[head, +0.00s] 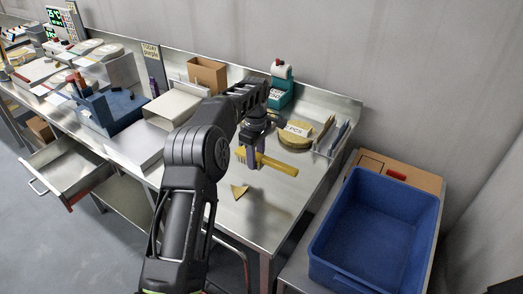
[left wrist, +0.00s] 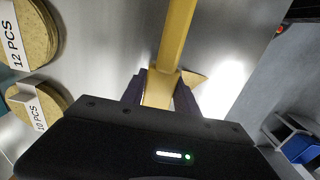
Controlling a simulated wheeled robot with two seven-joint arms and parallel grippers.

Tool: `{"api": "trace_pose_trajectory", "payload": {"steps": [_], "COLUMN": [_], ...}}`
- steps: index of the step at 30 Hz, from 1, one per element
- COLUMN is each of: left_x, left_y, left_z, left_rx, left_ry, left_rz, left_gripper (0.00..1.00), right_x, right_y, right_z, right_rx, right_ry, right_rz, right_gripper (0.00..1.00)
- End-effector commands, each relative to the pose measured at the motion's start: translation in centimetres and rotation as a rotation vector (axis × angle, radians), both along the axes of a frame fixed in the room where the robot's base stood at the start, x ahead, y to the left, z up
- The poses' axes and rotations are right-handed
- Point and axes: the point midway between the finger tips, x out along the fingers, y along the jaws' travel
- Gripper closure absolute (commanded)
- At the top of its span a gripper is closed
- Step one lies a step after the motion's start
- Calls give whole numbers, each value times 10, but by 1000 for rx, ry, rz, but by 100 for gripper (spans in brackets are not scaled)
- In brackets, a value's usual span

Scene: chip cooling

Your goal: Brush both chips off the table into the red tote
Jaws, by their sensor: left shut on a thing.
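My left gripper (head: 257,158) is shut on the yellow brush (head: 279,165) above the metal table. In the left wrist view, the brush's yellow handle (left wrist: 175,35) runs up from between the fingers. One triangular tan chip (head: 239,191) lies on the table near its front edge, in front of the gripper and apart from it. A chip also shows partly behind the brush in the left wrist view (left wrist: 193,79). I cannot make out a second chip. No red tote shows clearly; the large open tote (head: 420,212) at right is blue. My right gripper is out of view.
Round chip stacks (head: 297,134) with count labels stand behind the brush, beside a metal rack (head: 330,140) and a teal device (head: 281,90). Cardboard and metal boxes fill the table's left. An open drawer (head: 67,168) juts out at front left. The table's front right is clear.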

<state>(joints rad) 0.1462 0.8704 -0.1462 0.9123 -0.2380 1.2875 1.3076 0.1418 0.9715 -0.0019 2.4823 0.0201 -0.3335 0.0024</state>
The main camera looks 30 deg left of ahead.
Motion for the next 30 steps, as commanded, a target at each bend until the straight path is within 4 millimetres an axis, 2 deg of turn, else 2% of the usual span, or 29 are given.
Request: {"api": "trace_pose_trajectory", "payload": {"steps": [14, 20, 30], "left_x": [0, -1, 0], "left_y": [0, 0, 0], "left_z": [-7, -24, -72], "left_rx": [0, -1, -1], "left_ry": [2, 3, 1], "left_rz": [-1, 0, 0], "left_gripper": [100, 100, 100], "right_x": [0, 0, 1], "right_y": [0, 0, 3], "right_z": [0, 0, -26], "right_rx": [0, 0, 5], "right_ry": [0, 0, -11], "right_rz": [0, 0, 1], "right_gripper": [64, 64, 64]}}
